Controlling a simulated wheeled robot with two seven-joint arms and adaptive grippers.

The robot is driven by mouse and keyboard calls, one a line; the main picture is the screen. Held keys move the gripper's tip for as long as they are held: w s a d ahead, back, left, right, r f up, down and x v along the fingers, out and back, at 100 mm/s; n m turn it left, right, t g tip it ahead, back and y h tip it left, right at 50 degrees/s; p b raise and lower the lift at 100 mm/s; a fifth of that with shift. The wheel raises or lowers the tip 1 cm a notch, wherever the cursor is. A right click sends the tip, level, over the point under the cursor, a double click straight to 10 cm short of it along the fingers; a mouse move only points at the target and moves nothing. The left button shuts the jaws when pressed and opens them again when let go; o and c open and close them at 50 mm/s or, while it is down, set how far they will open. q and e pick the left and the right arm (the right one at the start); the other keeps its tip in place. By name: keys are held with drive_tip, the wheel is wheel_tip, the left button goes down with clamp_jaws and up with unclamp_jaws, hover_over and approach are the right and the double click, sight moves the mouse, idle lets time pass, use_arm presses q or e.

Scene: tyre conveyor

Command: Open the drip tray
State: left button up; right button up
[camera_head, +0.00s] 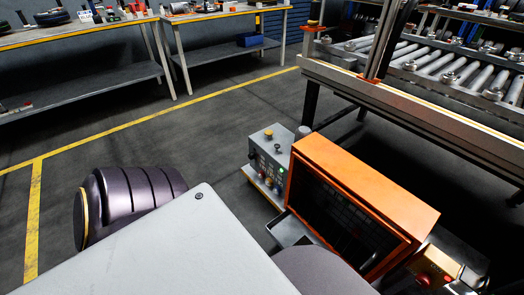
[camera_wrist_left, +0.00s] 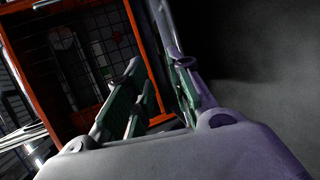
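A grey metal tray (camera_head: 288,229), which looks like the drip tray, juts out at the lower front of an orange cabinet (camera_head: 375,185). My own arm hides part of it, so I cannot tell how far out it is. The cabinet's orange frame (camera_wrist_left: 142,50) and dark grid interior also show in the left wrist view. My left gripper (camera_wrist_left: 156,72) has green-padded fingers spread apart with nothing visible between them. It faces the cabinet's edge; contact cannot be judged. In the head view my left gripper is hidden. My right gripper is not in view.
A grey control box (camera_head: 270,155) with buttons stands left of the cabinet. A roller conveyor (camera_head: 430,75) stands behind at the right. Workbenches (camera_head: 75,38) line the back. A yellow box with a red button (camera_head: 437,267) is at lower right. Floor at left is clear.

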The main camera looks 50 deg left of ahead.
use_arm(q)
drive_tip(key=s, duration=0.1)
drive_tip(key=s+a, duration=0.1)
drive_tip(key=s, duration=0.2)
drive_tip(key=shift+a+p, duration=0.3)
drive_tip(key=shift+p, duration=0.05)
drive_tip(key=shift+w, duration=0.15)
idle(0.4)
drive_tip(key=shift+r, duration=0.15)
idle(0.4)
wheel_tip(320, 180, up, 9)
drive_tip(key=p, duration=0.9)
drive_tip(key=shift+r+p, duration=0.5)
drive_tip(key=shift+p, duration=0.2)
